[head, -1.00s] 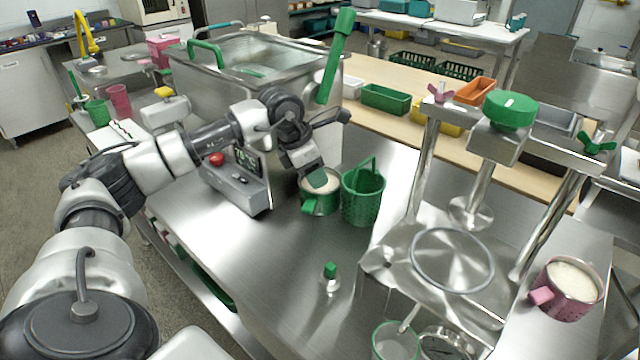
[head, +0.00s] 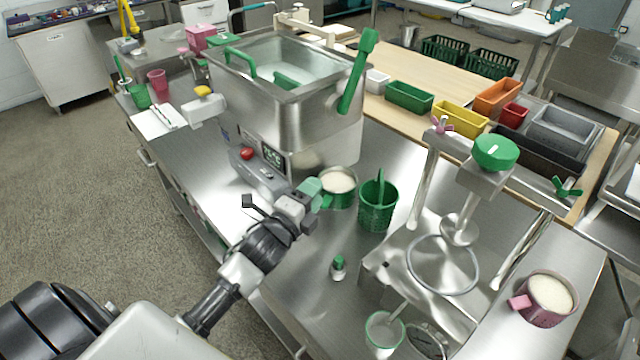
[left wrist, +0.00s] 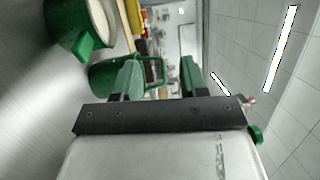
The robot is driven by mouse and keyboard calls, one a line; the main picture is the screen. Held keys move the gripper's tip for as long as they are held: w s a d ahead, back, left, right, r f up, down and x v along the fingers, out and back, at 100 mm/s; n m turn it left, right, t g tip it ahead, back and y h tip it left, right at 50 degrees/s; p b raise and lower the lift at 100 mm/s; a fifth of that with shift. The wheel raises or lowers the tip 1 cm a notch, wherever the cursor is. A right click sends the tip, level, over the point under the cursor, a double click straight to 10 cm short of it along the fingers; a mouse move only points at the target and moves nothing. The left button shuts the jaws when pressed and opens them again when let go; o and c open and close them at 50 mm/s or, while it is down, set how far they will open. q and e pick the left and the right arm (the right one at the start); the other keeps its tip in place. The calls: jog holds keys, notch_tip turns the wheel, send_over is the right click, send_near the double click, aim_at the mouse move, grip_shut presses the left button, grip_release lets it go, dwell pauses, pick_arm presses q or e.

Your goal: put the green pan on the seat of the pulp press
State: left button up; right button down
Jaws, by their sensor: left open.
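The green pan (head: 341,197), filled with something pale, stands on the steel table beside the mill. Its handle points left toward my left gripper. The pan also shows at the upper left of the left wrist view (left wrist: 75,28). My left gripper (head: 313,191) is close to the pan's handle side, with its green-padded fingers apart. In the left wrist view the space between its fingers (left wrist: 160,76) holds nothing. The pulp press (head: 480,180) stands at the right; its seat, with a ring outline (head: 443,287), is empty. My right gripper is out of view.
A green perforated basket (head: 377,208) stands just right of the pan. A small green-capped bottle (head: 338,268) and a clear green-rimmed cup (head: 384,332) are nearer. A pink pan (head: 546,299) sits right of the press. The mill's tank (head: 285,100) rises behind.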

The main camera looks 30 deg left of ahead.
pick_arm(q)
notch_tip(320, 180, down, 3)
jog(key=s+a+n+y, duration=0.1)
send_near(323, 205)
jog(key=w, duration=0.3)
jog(key=shift+a+r+g+b, duration=0.1)
jog(key=shift+a+g+b, duration=0.05)
jog(key=shift+g+b, duration=0.2)
jog(key=shift+w, duration=1.5)
jog(key=shift+w+p, duration=0.35)
jog(key=shift+w, duration=2)
grip_shut()
